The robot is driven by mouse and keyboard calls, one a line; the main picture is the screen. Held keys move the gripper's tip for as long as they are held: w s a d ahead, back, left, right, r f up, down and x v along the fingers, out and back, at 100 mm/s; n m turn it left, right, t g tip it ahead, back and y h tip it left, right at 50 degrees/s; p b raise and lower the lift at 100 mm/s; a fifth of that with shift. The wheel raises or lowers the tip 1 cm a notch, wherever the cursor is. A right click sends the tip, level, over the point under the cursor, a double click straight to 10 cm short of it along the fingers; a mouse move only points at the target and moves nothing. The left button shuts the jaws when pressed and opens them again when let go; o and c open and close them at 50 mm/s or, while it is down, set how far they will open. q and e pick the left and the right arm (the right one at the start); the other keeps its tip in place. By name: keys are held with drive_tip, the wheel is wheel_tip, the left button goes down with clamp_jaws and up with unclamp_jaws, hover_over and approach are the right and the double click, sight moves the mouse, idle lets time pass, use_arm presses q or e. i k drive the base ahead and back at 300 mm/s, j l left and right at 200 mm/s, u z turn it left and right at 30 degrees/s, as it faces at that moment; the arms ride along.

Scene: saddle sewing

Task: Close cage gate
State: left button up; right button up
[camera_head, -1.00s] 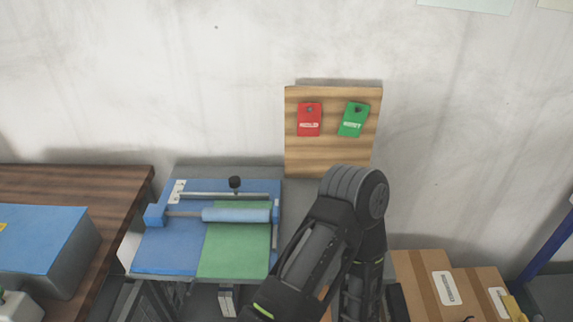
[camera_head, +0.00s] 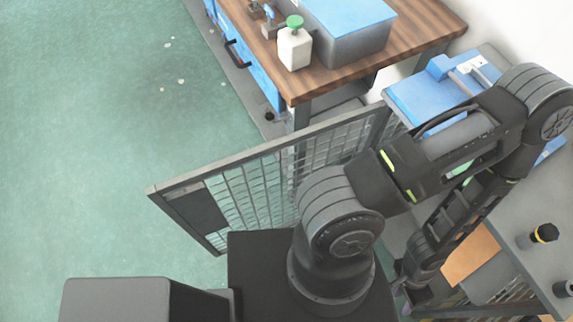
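The cage gate (camera_head: 245,183) is a dark grey mesh panel with a metal frame. It runs diagonally from the blue-topped machine at the right to a free-standing end over the green floor. That end carries a dark solid plate (camera_head: 196,211). The gate stands swung out. My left arm rises from the lower middle, bends at the upper right and folds back down. My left gripper (camera_head: 410,296) is low at the right of my arm's base, apart from the gate. Its fingers are too small and hidden to read. My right gripper is out of view.
A wooden-topped workbench (camera_head: 410,42) stands behind the gate, holding a grey box with a blue top (camera_head: 345,28) and a white bottle with a green cap (camera_head: 294,47). A grey table (camera_head: 545,205) is at the right. The green floor (camera_head: 90,130) at the left is clear.

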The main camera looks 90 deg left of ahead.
sight(190, 203)
drive_tip(key=u, duration=0.45)
drive_tip(key=k+z, duration=0.2)
drive_tip(key=k, duration=0.45)
drive_tip(key=k+l+z, duration=0.15)
drive_tip(key=k, duration=0.45)
drive_tip(key=k+j+z, duration=0.15)
drive_tip(key=z, duration=0.25)
drive_tip(key=k+z, duration=0.65)
drive_tip(key=z, duration=0.15)
drive_tip(key=k+l+z, duration=0.15)
drive_tip(key=z, duration=0.25)
drive_tip(key=k+l+z, duration=0.2)
drive_tip(key=k+z, duration=0.2)
drive_tip(key=k+j+z, duration=0.2)
drive_tip(key=z, duration=0.25)
drive_tip(key=k+j+z, duration=0.2)
drive_tip(key=z, duration=0.25)
drive_tip(key=k+z, duration=0.25)
drive_tip(key=z, duration=0.15)
drive_tip(key=k+z, duration=0.25)
drive_tip(key=z, duration=0.2)
drive_tip(key=k+z, duration=0.25)
drive_tip(key=z, duration=0.2)
drive_tip(key=k, duration=0.2)
drive_tip(key=u, duration=3.9)
